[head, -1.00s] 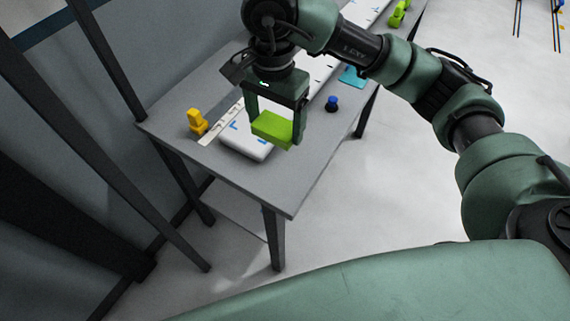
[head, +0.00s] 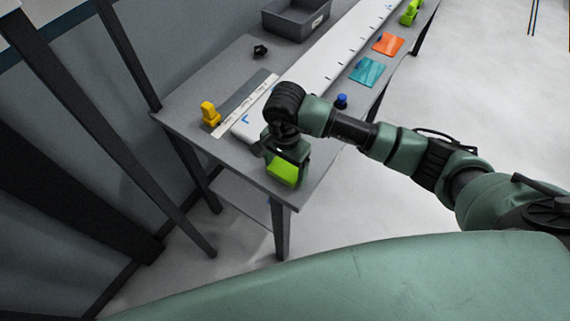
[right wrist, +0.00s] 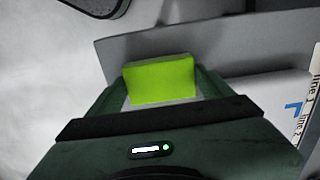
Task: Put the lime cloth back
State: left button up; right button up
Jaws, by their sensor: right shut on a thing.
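The lime cloth (head: 284,173) is a bright green block-like piece between the fingers of my right gripper (head: 287,176), near the front corner of the grey table. In the right wrist view the lime cloth (right wrist: 160,80) sits between both fingers of my right gripper (right wrist: 160,82), which is shut on it. I cannot tell whether the cloth touches the table top. A teal cloth (head: 367,72) and an orange cloth (head: 388,44) lie flat along the table's right edge. My left gripper is not in view.
The grey table (head: 190,97) carries a long white panel (head: 325,55) with blue marks. A yellow tool (head: 210,113), a ruler strip (head: 246,105), a black item (head: 260,51), a grey bin (head: 297,17), a blue-topped knob (head: 341,101) and a green tool (head: 410,12) stand around it.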

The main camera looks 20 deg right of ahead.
aim_at(285, 170)
jog(key=shift+f, duration=0.2)
jog(key=shift+f+b, duration=0.15)
jog(key=shift+b, duration=0.15)
jog(key=o, duration=1.1)
jog(key=shift+o, duration=0.2)
jog(key=shift+r, duration=0.3)
notch_tip(285, 170, up, 12)
jog(key=b, duration=0.3)
